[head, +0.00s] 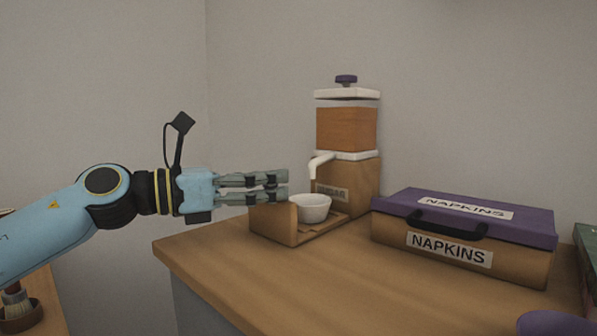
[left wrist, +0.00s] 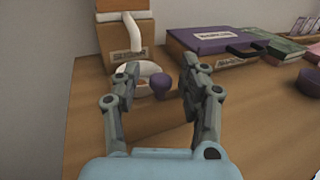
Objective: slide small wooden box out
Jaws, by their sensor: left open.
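The small wooden box (head: 272,223) stands on the wooden counter, at the foot of a dispenser. A white bowl (head: 313,208) sits just behind its upright front panel, under the spout. My left gripper (head: 287,184) reaches in from the left at the height of the panel's top. It is open, its fingers pointing toward the dispenser. In the left wrist view a round purple knob (left wrist: 161,86) shows between the open fingers, in front of the bowl (left wrist: 137,72); I cannot tell whether they touch it. My right gripper is not in view.
The dispenser (head: 347,130) has a white spout and purple top knob. A purple-lidded napkin box (head: 465,225) stands to the right. A purple bowl (left wrist: 309,80) and green book-like item (left wrist: 285,49) lie farther right. The counter's front (head: 270,270) is clear.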

